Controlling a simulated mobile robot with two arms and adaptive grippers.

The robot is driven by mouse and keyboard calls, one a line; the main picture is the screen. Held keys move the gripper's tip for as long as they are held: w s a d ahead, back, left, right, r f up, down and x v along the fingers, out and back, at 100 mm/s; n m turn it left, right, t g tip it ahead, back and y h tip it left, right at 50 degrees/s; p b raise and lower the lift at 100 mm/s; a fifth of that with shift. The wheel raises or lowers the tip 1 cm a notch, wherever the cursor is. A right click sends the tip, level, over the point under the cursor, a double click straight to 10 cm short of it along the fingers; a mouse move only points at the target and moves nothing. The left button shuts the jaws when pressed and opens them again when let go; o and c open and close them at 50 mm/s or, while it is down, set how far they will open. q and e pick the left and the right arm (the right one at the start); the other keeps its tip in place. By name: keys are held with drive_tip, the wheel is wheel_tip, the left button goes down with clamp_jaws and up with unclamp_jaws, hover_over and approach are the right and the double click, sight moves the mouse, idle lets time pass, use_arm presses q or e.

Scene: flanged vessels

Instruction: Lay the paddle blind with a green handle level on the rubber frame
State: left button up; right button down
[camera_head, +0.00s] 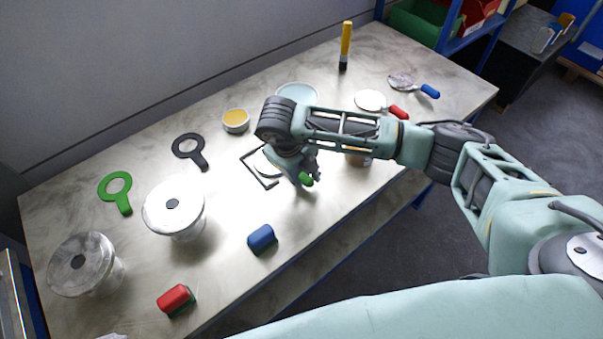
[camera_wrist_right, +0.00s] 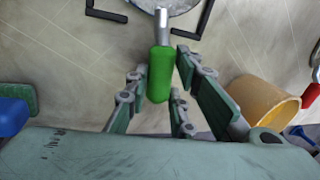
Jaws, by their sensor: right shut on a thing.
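The paddle blind shows its green handle (camera_head: 306,179) below my right gripper (camera_head: 304,168) in the head view; its pale disc (camera_head: 262,163) is partly hidden by my wrist. In the right wrist view the green handle (camera_wrist_right: 161,75) sits between the fingers, which are shut on it, with a metal stem leading to the grey disc (camera_wrist_right: 168,5). The black rubber frame (camera_head: 264,182) lies on the table, partly covered by my arm. Its corners (camera_wrist_right: 106,15) show on both sides of the disc. I cannot tell whether the disc touches the frame. My left gripper is not in view.
Paddles with red (camera_head: 398,112) and blue (camera_head: 430,91) handles lie to the right. A blue block (camera_head: 262,238) and red block (camera_head: 174,298) lie near the front edge. Flanged vessels (camera_head: 173,222) stand left. An orange-yellow cup (camera_wrist_right: 262,100) stands close to my right gripper.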

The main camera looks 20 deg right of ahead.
drive_tip(key=shift+w+r, duration=0.1)
drive_tip(key=c, duration=1.6)
unclamp_jaws()
drive_tip(key=shift+o, duration=0.8)
